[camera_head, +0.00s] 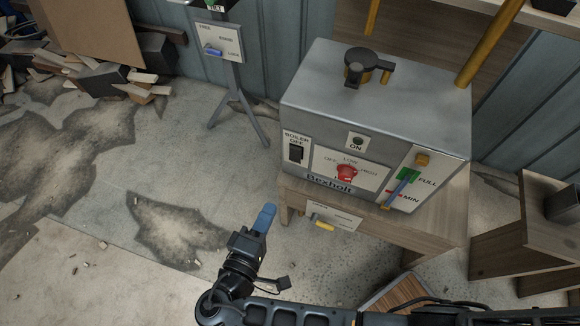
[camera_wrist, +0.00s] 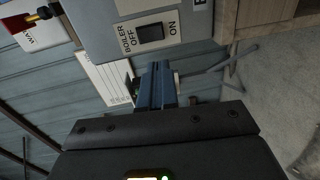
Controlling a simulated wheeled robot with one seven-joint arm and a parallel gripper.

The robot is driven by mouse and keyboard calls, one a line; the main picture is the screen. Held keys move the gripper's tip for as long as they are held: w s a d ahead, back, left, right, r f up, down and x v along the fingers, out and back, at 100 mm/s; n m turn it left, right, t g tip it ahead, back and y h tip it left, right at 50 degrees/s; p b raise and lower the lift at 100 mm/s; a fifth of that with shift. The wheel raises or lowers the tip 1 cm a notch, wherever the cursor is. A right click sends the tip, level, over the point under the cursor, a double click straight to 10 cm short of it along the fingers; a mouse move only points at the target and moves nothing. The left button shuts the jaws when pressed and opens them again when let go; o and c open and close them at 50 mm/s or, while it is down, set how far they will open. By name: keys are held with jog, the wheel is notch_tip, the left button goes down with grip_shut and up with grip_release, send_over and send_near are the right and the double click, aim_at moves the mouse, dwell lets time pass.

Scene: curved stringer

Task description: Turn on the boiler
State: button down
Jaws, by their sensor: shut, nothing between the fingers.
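The boiler (camera_head: 375,110) is a grey metal box on a wooden stand, with a front panel carrying a red knob (camera_head: 346,173) and a level gauge (camera_head: 403,185). The boiler switch (camera_head: 296,153) is a black rocker on a white plate marked BOILER OFF at the panel's left end. In the wrist view the switch (camera_wrist: 151,33) shows between the OFF and ON labels, beyond the fingertips. My gripper (camera_head: 266,212) is shut and empty, its blue fingers apart from the boiler, below and left of the switch. In the wrist view the gripper (camera_wrist: 158,72) points towards the switch plate.
A stand (camera_head: 217,45) with a blue-handled control panel is at the back left. A yellow-handled plate (camera_head: 324,222) is below the boiler on the wooden stand (camera_head: 440,222). A wooden bench (camera_head: 530,225) is at right. Wood scraps (camera_head: 130,85) lie at left. Floor between is mostly clear.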

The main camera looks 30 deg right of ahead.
aim_at(294, 160)
jog(key=x, duration=1.4)
jog(key=shift+s, duration=0.1)
jog(key=shift+d+f, duration=0.1)
jog(key=shift+d, duration=0.05)
